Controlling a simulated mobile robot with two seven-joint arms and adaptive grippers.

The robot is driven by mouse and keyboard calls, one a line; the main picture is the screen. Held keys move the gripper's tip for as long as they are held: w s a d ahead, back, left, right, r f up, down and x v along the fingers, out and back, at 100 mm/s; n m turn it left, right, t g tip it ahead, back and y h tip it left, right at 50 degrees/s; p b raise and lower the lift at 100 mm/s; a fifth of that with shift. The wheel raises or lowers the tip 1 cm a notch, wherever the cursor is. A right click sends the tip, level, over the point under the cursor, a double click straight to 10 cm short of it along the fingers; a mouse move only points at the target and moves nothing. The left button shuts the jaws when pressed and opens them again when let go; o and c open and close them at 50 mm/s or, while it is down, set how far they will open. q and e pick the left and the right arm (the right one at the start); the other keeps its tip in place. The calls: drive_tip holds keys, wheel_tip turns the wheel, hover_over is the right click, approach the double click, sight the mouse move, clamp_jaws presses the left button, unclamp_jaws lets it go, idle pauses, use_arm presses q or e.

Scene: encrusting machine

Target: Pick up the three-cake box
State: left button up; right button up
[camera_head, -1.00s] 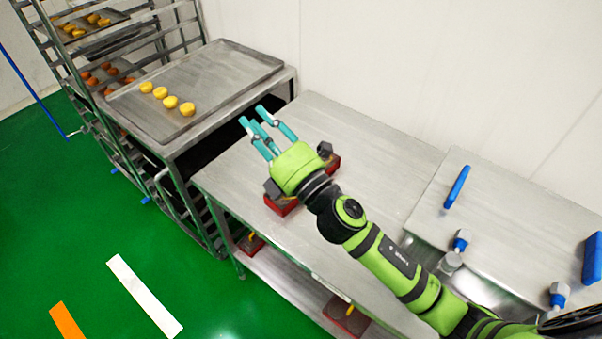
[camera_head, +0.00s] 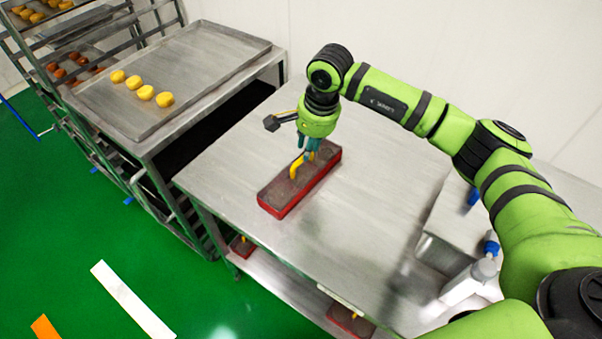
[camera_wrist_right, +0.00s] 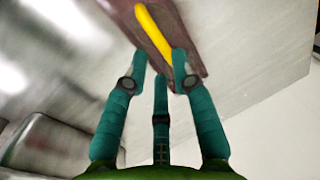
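A long, low red box with a dark top and a yellow handle (camera_head: 279,201) lies on the metal table; I take it to be the three-cake box, though no cakes show in it. My right gripper (camera_head: 307,152) points down at the box, close to its yellow handle. In the right wrist view the teal fingers (camera_wrist_right: 159,66) are spread apart with nothing between them. The handle (camera_wrist_right: 153,30) lies past their tips, and the box top is blurred. My left gripper is not in view.
The metal table (camera_head: 372,195) is clear around the box. A tray (camera_head: 208,62) with several yellow cakes stands on a table at the left, beside racks. White-and-blue bottles (camera_head: 468,282) stand at the right. Similar red boxes (camera_head: 350,320) sit on the lower shelf.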

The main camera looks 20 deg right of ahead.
sight(302, 169)
drive_tip(key=shift+a+f, duration=0.15)
drive_tip(key=shift+f, duration=0.6)
drive_tip(key=f, duration=0.1)
drive_tip(key=f+b, duration=0.1)
drive_tip(key=f, duration=0.1)
drive_tip(key=f+b, duration=0.1)
drive_tip(key=shift+w+a+f, duration=0.25)
drive_tip(key=shift+w, duration=0.15)
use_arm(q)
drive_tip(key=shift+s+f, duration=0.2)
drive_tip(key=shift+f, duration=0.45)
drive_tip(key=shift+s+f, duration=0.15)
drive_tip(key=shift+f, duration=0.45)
use_arm(e)
drive_tip(key=shift+r, duration=0.1)
clamp_jaws()
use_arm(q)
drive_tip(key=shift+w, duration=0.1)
use_arm(e)
drive_tip(key=shift+r, duration=0.1)
